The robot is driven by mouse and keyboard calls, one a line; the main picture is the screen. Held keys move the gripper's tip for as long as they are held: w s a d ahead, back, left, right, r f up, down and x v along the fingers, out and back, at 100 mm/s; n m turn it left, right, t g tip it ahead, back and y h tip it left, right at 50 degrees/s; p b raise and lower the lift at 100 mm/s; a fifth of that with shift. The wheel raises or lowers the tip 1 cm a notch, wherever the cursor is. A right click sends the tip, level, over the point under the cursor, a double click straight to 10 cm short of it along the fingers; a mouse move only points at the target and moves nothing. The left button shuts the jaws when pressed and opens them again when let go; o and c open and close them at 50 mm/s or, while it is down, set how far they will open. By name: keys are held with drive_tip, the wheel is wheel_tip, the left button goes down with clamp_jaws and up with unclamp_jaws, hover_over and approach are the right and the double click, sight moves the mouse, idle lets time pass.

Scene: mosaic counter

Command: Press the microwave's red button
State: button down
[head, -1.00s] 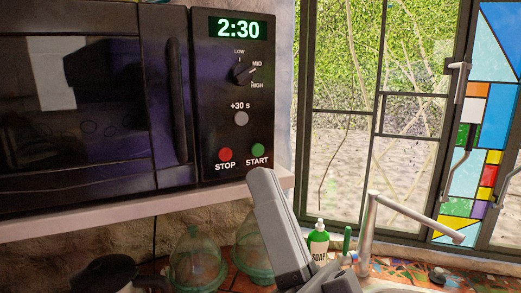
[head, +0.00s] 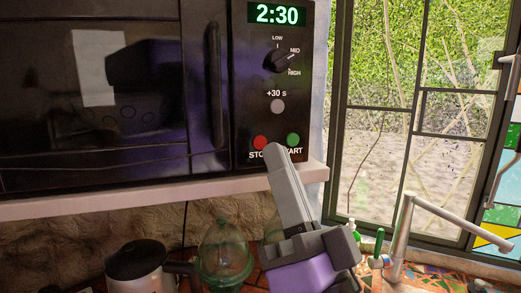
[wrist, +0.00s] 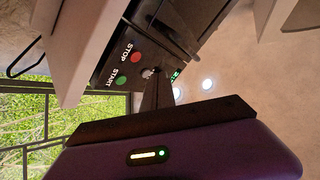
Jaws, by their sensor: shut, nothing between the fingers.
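The black microwave (head: 130,95) stands on a pale shelf, its door shut and its display reading 2:30. Its red STOP button (head: 261,143) is low on the control panel, left of the green START button (head: 293,140). My gripper (head: 277,149) is shut and empty, pointing up in front of the panel's lower edge. In the head view its tip overlaps the labels, just right of and below the red button; I cannot tell the gap in depth. In the wrist view the red button (wrist: 137,57) shows left of and above my shut fingers (wrist: 157,75), uncovered.
A grey +30 s button (head: 278,106) and a dial (head: 281,60) sit above on the panel. The shelf edge (head: 150,199) runs below the microwave. A kettle (head: 137,262), a green glass jar (head: 225,250) and a tap (head: 400,235) stand lower down. A window is at right.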

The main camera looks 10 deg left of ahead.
drive_tip(key=shift+w+a+b, duration=0.3)
drive_tip(key=shift+w+a, duration=0.05)
drive_tip(key=shift+w, duration=0.4)
drive_tip(key=shift+w+a+b, duration=0.3)
drive_tip(key=shift+w+a, duration=0.05)
drive_tip(key=shift+w, duration=0.4)
idle(1.0)
drive_tip(key=shift+w+a, duration=0.15)
drive_tip(key=shift+w, duration=0.2)
drive_tip(key=shift+w+a+b, duration=0.2)
drive_tip(key=shift+w+b, duration=0.15)
drive_tip(key=shift+b, duration=0.05)
idle(0.6)
idle(0.3)
drive_tip(key=shift+s+d+p, duration=0.35)
drive_tip(key=shift+s, duration=0.4)
drive_tip(key=shift+s+d+p, duration=0.3)
drive_tip(key=shift+s+d, duration=0.05)
drive_tip(key=shift+s, duration=0.4)
drive_tip(key=shift+s+d+p, duration=0.35)
drive_tip(key=shift+s, duration=0.4)
drive_tip(key=shift+s+d+p, duration=0.3)
drive_tip(key=shift+s+d, duration=0.05)
drive_tip(key=shift+s, duration=0.4)
